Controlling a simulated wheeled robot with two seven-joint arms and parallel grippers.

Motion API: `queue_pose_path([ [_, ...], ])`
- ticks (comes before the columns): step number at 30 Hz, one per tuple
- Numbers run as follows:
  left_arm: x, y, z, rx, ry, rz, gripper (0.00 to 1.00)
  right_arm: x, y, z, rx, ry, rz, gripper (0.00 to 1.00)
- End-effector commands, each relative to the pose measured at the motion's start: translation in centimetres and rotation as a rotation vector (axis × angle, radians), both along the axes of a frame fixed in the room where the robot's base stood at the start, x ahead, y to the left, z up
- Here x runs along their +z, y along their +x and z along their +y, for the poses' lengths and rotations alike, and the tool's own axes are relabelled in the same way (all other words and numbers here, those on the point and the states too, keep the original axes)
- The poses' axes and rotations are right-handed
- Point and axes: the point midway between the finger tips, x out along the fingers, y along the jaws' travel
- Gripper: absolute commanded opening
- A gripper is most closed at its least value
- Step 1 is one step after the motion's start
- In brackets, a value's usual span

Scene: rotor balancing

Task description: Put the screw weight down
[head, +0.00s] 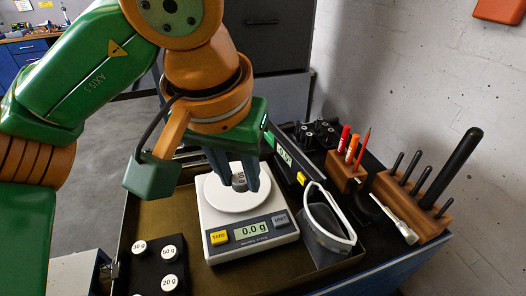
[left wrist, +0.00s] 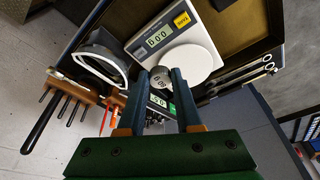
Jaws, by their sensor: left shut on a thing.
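A small grey cylindrical screw weight (head: 239,181) with markings on it is between the fingertips of my left gripper (head: 238,185), which is shut on it. The weight is over the round white pan (head: 222,198) of the scale (head: 250,232). The scale's display reads 0.0 g. I cannot tell for sure whether the weight's underside touches the pan. The left wrist view also shows the weight (left wrist: 160,78) between the two blue fingers, with the scale pan (left wrist: 192,62) beyond it. My right gripper is not in view.
A black block (head: 155,270) with several labelled round weights sits left of the scale. A grey bin with a white rim (head: 328,228) stands right of it. Behind are a device with a green display (head: 284,156), a marker holder (head: 345,172) and a wooden tool rack (head: 412,205).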

Motion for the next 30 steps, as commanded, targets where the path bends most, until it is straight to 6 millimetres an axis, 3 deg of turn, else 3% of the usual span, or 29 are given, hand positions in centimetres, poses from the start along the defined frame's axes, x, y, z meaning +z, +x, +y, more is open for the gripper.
queue_pose_path([
  [4, -1.6, 3.7, 1.2, -0.001, -0.001, 0.011, 0.00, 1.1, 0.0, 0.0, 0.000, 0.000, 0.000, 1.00],
  [8, -3.0, 7.9, 2.5, 0.003, 0.001, 0.011, 0.00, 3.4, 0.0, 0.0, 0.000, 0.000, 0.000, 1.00],
  [12, -6.7, 10.6, 3.3, -0.001, 0.003, 0.009, 0.00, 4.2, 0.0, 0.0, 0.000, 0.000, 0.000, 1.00],
  [19, -10.0, 12.9, 4.0, -0.003, 0.004, 0.005, 0.00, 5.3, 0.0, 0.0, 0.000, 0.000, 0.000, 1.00],
  [23, -12.5, 12.8, 3.9, -0.006, 0.003, 0.004, 0.00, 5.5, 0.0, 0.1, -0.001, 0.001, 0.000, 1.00],
  [30, -12.9, 12.8, 3.9, -0.005, 0.002, 0.001, 0.00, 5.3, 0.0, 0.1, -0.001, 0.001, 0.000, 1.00],
])
